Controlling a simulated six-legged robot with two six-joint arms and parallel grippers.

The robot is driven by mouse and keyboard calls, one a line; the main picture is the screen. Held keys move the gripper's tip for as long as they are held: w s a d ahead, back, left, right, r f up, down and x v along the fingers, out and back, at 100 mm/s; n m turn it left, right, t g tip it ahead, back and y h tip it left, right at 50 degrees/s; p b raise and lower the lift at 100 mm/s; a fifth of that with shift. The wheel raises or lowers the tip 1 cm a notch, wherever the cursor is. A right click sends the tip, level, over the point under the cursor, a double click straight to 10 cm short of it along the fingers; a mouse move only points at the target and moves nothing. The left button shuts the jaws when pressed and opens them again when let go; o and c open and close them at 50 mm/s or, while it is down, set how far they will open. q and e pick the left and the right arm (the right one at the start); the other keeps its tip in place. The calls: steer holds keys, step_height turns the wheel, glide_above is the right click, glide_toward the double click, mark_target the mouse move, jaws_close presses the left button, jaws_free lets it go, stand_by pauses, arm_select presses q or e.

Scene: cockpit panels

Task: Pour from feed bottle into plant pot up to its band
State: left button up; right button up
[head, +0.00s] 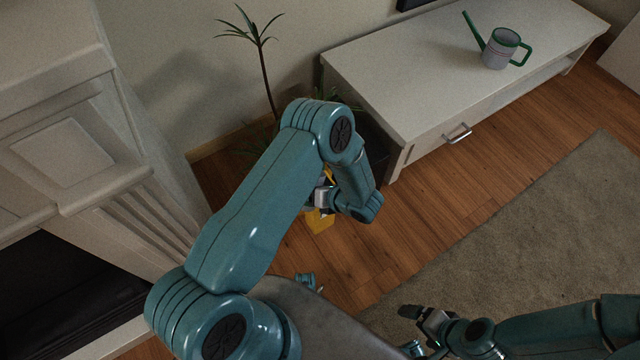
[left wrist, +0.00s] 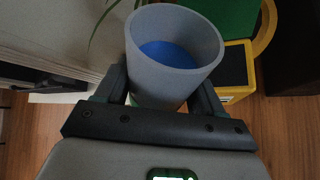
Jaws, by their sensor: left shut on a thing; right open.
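My left gripper (left wrist: 160,92) is shut on a grey open-topped round vessel (left wrist: 140,62), which looks like the feed bottle. Blue contents (left wrist: 167,54) show inside it. In the head view my left arm mostly hides this gripper (head: 322,205) and what it holds. A tall thin plant (head: 262,60) stands in the corner behind the arm. Its pot and any band are hidden, or I cannot tell them apart. My right gripper (head: 425,318) is open and empty at the lower right.
A yellow thing (head: 319,222) shows below my left gripper; a yellow-rimmed dark box (left wrist: 237,68) and a green part (left wrist: 228,18) lie beyond the vessel in the left wrist view. A watering can (head: 499,50) stands on the white bench (head: 400,62). A fireplace (head: 75,160) is left.

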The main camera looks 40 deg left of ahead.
arm_select(q)
steer(key=shift+w+f+m+g, duration=0.1)
steer(key=shift+f+m+g, duration=0.15)
steer(key=shift+m+g, duration=0.25)
stand_by(1.2)
steer(key=shift+r+m+g, duration=0.3)
steer(key=shift+r+g, duration=0.15)
steer(key=shift+g, duration=0.15)
stand_by(2.1)
steer(key=shift+f+m+g+b, duration=0.3)
steer(key=shift+m+g+b, duration=0.1)
steer(key=shift+g+b, duration=0.4)
stand_by(2.3)
steer(key=shift+r+h, duration=0.1)
steer(key=shift+h, duration=0.2)
